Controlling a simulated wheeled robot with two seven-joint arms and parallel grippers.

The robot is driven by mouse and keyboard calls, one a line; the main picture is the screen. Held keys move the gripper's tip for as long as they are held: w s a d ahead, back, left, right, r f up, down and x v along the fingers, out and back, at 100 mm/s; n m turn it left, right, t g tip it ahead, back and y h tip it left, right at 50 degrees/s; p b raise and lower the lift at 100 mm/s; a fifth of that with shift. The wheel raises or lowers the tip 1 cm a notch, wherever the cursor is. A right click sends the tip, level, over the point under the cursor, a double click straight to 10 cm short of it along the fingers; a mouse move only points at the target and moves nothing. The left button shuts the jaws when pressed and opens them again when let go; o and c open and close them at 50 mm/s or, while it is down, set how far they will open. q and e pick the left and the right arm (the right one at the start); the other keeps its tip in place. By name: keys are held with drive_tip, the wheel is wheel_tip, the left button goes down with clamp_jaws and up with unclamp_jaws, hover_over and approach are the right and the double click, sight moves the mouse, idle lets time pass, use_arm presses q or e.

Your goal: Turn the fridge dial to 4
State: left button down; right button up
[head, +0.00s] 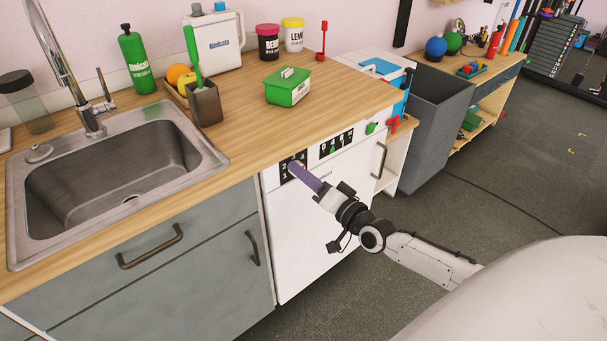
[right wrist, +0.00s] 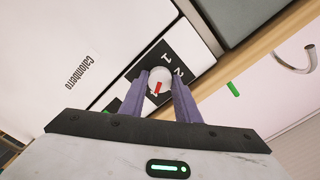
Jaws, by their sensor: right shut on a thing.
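The fridge (head: 305,235) is the white-fronted unit under the wooden counter in the head view. Its black number panel (head: 285,170) sits at the top left of the front, partly covered by my gripper. In the right wrist view the dial (right wrist: 159,76) is a round white knob with a red mark on a black panel showing a 1 and a 2. My left gripper is out of view.
A second black panel (head: 336,144) with numbers and a green mark is right of the gripper. A dark handle (head: 380,160) stands out further right. The counter (head: 240,120) overhangs just above; a grey bin (head: 435,125) stands beyond. Floor in front is free.

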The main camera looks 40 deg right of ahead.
drive_tip(key=o, duration=1)
drive_tip(key=shift+o, duration=0.2)
drive_tip(key=shift+s, duration=0.1)
drive_tip(key=s, duration=1)
drive_tip(key=shift+d, duration=0.45)
